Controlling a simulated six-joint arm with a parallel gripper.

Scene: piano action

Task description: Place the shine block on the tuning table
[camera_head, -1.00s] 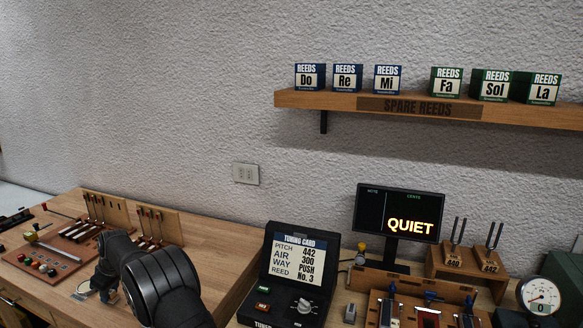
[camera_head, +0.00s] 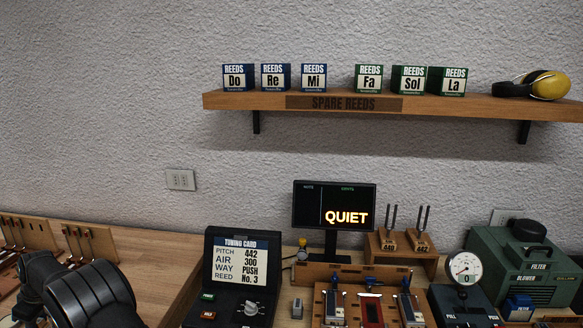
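My dark arm fills the lower left corner in the head view, over the wooden bench; the fingers of my gripper do not show. I cannot pick out the shine block for certain. A small grey block (camera_head: 297,308) stands on the right-hand table, between the tuning card console (camera_head: 237,270) and a wooden jig (camera_head: 322,270). The jig carries several metal plates and blue clamps. The table surface (camera_head: 278,290), which may be the tuning table, is cut off by the bottom edge.
A screen (camera_head: 334,206) reading QUIET stands behind the jig. Tuning forks (camera_head: 405,240), a dial gauge (camera_head: 464,268) and a green blower (camera_head: 525,262) crowd the right. Reed boxes (camera_head: 313,77) and yellow ear defenders (camera_head: 548,85) sit on the wall shelf (camera_head: 345,104). Wooden racks (camera_head: 90,243) stand at left.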

